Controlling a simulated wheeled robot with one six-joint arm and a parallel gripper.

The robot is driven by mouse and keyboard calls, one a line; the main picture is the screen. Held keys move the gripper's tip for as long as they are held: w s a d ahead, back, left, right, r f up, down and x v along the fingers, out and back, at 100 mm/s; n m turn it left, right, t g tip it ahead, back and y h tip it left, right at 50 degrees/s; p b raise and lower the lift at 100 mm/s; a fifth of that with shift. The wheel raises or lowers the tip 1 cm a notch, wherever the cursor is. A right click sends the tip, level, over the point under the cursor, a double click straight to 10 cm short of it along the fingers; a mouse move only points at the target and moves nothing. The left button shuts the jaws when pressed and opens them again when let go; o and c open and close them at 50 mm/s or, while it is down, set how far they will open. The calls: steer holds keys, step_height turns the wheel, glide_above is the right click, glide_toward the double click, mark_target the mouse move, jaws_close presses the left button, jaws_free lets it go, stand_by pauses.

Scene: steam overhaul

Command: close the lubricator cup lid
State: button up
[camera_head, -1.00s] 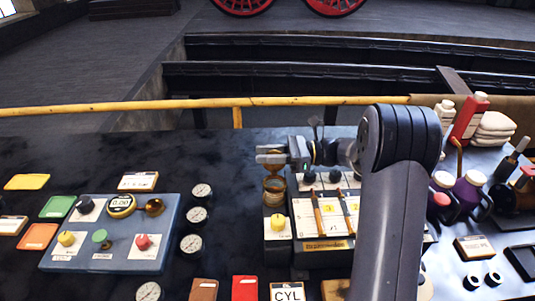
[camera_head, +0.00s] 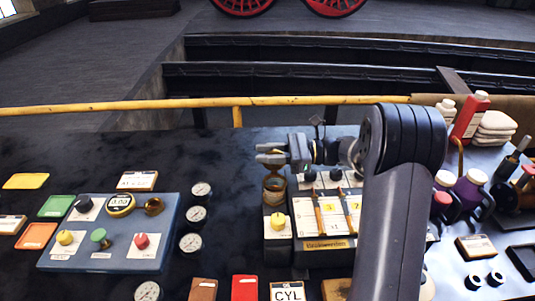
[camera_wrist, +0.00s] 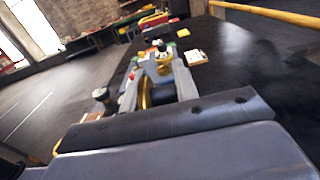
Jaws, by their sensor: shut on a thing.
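The lubricator cup (camera_head: 274,187) is a small brass cup standing on the left edge of the grey lubricator unit in the head view. My gripper (camera_head: 268,154) is just above the cup, reaching in from the right with its fingers pointing left. A brass piece, which looks like the cup's lid, lies between the fingers. The wrist view shows my gripper (camera_wrist: 157,84) shut on this curved brass piece (camera_wrist: 146,95). The fingers hide much of the piece, and I cannot tell its exact tilt.
A yellow knob (camera_head: 278,220) sits just in front of the cup. Small gauges (camera_head: 196,214) and a blue control panel (camera_head: 112,248) stand to the left. Bottles (camera_head: 470,116) crowd the right side. A yellow rail (camera_head: 130,108) runs behind the bench.

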steer(key=shift+s+n+b, duration=0.25)
steer(key=shift+n+b, duration=0.2)
steer(key=shift+n, duration=0.25)
steer(key=shift+s+r+n+b, duration=0.15)
steer(key=shift+s+n+b, duration=0.25)
steer(key=shift+n+b, duration=0.4)
steer(key=shift+s+f+n+b, duration=0.1)
steer(key=shift+s+n+b, duration=0.35)
steer(key=shift+n+b, duration=0.65)
steer(key=shift+s+f+n+b, duration=0.15)
steer(key=shift+s+n+b, duration=0.35)
steer(key=shift+n+b, duration=0.55)
steer(key=shift+s+f+n+b, duration=0.1)
steer(key=shift+s+n+b, duration=0.35)
steer(key=shift+n+b, duration=0.65)
steer(key=shift+s+f+n+b, duration=0.2)
steer(key=shift+s+n+b, duration=0.2)
steer(key=shift+n+b, duration=0.65)
steer(key=shift+s+f+n+b, duration=0.15)
steer(key=shift+s+n+b, duration=0.15)
steer(key=shift+n+b, duration=0.7)
steer(key=o, duration=0.8)
steer(key=shift+f, duration=0.1)
